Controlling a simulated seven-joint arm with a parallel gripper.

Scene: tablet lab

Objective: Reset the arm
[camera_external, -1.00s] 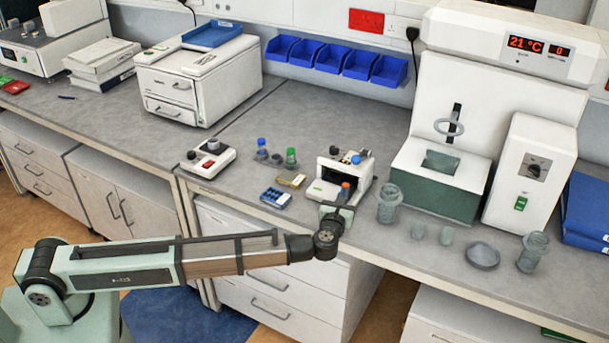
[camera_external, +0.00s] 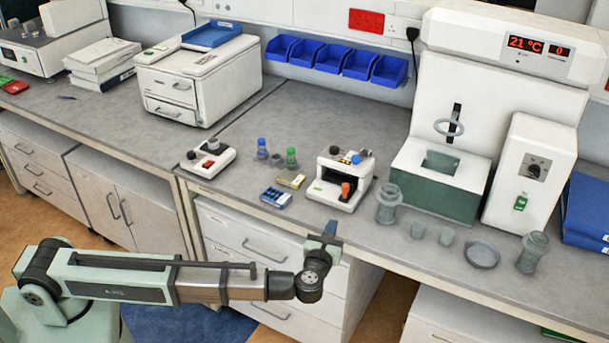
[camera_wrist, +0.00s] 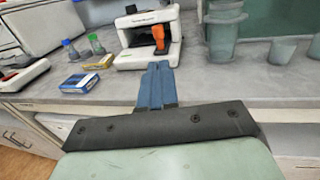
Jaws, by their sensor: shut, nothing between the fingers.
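My gripper (camera_external: 330,229) is at the front edge of the bench, in front of the small white machine with the orange part (camera_external: 345,190). Its blue-grey fingers are together with nothing between them. In the wrist view my gripper (camera_wrist: 158,68) points toward the bench, and its fingertips appear just below the white machine (camera_wrist: 150,40). The fingers look apart from the machine. My arm reaches in from the lower left, roughly level, in front of the drawers.
Grey glass vessels (camera_external: 388,204) stand right of my gripper, before a large white unit with a green tank (camera_external: 435,190). A blue box (camera_external: 275,197), small bottles (camera_external: 291,157) and a white device with knobs (camera_external: 208,157) stand to the left. The bench (camera_external: 330,110) is clear behind.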

